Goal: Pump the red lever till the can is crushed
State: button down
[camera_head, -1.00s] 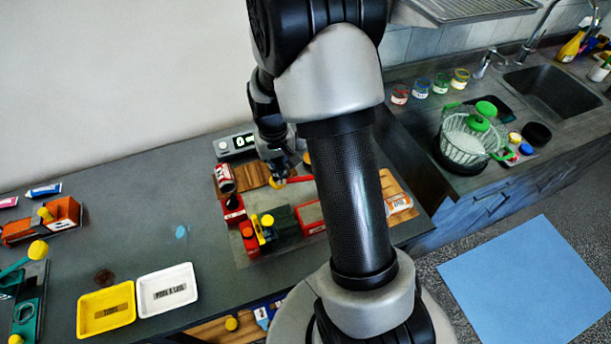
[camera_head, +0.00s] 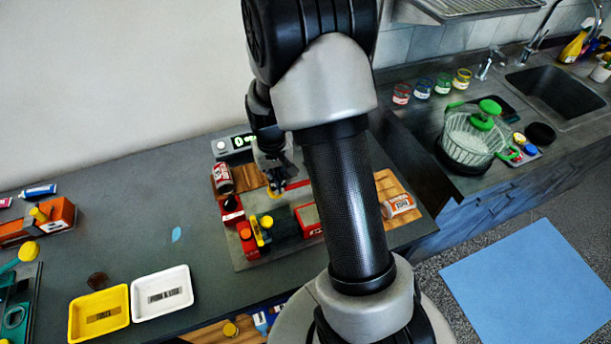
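The red lever (camera_head: 298,185) shows as a short red bar with a yellow end (camera_head: 273,192), on the station at the middle of the counter. My gripper (camera_head: 276,186) points down at the lever's yellow end, touching it or just above it. The fingers are small and dark, so I cannot tell whether they are open or shut. A red and white can (camera_head: 222,179) is left of the gripper, at the station's back left, and I see no clear crushing. My arm hides the right part of the lever and part of the station.
A box with a lit display (camera_head: 236,144) stands behind the can. Red and green blocks with yellow knobs (camera_head: 267,221) sit in front of the lever. An orange-labelled jar (camera_head: 397,207) lies right of my arm. Yellow (camera_head: 87,318) and white (camera_head: 146,284) trays are front left.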

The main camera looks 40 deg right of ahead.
jog(key=shift+s+f, duration=0.1)
jog(key=shift+s, duration=0.1)
jog(key=shift+d+f+b, duration=0.1)
jog(key=shift+f+b, duration=0.75)
jog(key=shift+f, duration=0.35)
jog(key=r+p, duration=0.4)
jog(key=r, duration=0.1)
jog(key=d+r+p, duration=0.1)
jog(key=r+p, duration=0.1)
jog(key=r, duration=0.1)
jog(key=shift+r, duration=0.25)
jog(key=shift+f, duration=0.35)
jog(key=shift+a+f+b, duration=0.25)
jog(key=shift+f+b, duration=0.25)
jog(key=shift+f, duration=0.2)
jog(key=shift+a+f+b, duration=0.2)
jog(key=shift+f+b, duration=0.3)
jog(key=shift+f, duration=0.15)
